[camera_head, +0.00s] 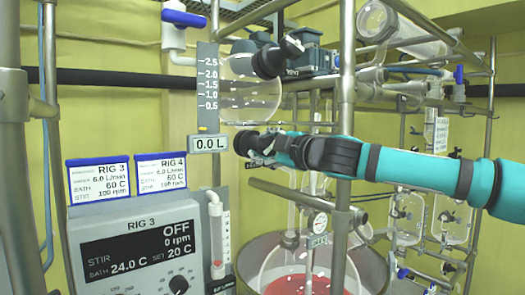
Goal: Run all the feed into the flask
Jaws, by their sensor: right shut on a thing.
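The clear round feed vessel (250,98) hangs beside a grey scale plate (208,75) marked 0.5 to 2.5. No liquid shows in it. The small display (208,143) under the scale reads 0.0 L. My right gripper (246,144) comes in from the right and is shut just below the feed vessel, on what appears to be its tap; the hand mostly hides it. The glass flask (270,268) sits low in a round metal bath (255,243), with red liquid (292,285) in it. Frame posts partly hide the flask. My left gripper is not in view.
The RIG 3 control box (140,250) reads OFF, 0 rpm, bath 24.0 C, set 20 C. Two cards (98,180) for RIG 3 and RIG 4 stand above it. A blue-handled valve (184,18) is at the top. A steel post (346,100) stands close to my right arm.

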